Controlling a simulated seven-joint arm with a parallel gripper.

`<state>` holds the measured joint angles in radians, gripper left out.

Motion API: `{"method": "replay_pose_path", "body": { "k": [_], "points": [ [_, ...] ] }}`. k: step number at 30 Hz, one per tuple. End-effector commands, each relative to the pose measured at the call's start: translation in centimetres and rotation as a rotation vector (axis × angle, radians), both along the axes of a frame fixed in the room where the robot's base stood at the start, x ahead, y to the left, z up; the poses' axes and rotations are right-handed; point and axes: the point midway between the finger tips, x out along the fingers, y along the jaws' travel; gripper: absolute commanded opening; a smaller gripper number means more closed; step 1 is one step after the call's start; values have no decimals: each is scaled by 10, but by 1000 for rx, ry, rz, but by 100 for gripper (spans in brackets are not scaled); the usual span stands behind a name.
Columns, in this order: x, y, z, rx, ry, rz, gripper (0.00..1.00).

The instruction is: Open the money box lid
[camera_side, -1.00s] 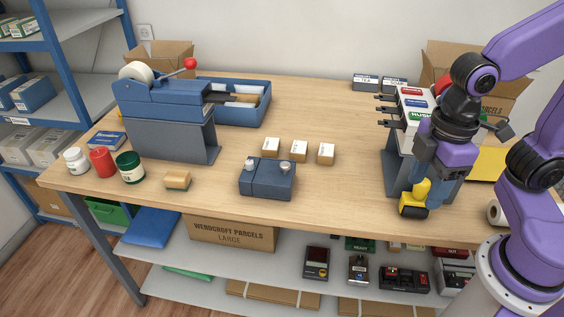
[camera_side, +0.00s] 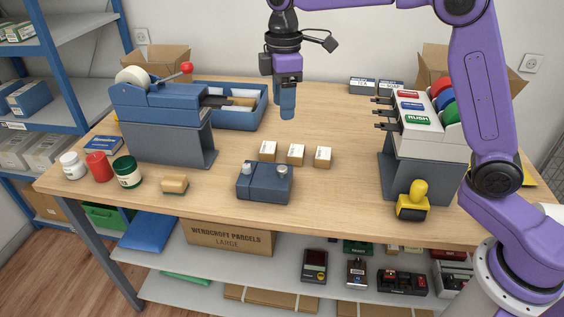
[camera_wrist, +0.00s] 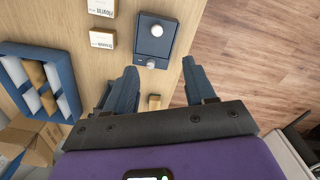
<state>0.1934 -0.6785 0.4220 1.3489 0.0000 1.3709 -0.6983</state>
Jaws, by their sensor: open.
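The money box is a small dark blue box (camera_side: 264,186) near the front edge of the counter. Its lid looks shut, with a pale round knob at its left and a silver knob on top at the right. In the wrist view the money box (camera_wrist: 154,48) lies just beyond my fingertips, both knobs in sight. My gripper (camera_side: 287,114) points down in the air, above and behind the box in the side view, touching nothing. In the wrist view my gripper (camera_wrist: 160,72) has its two blue fingers spread apart and empty.
Several small white-topped cartons (camera_side: 295,154) stand behind the box. A tan block (camera_side: 174,185) lies to its left. A yellow stamp (camera_side: 413,200) and label dispenser (camera_side: 420,140) are at right. A blue tray (camera_side: 245,108) and tape machine (camera_side: 165,120) are at left.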

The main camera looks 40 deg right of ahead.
Motion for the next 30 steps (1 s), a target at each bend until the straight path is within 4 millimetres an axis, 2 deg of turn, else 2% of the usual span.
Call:
{"method": "replay_pose_path", "body": {
  "k": [5,8,30],
  "points": [
    [8,-1,-4,-1,1,2,55],
    [7,-2,-13,-1,3,1,55],
    [6,-2,-146,-2,3,0,55]
  ]
}}
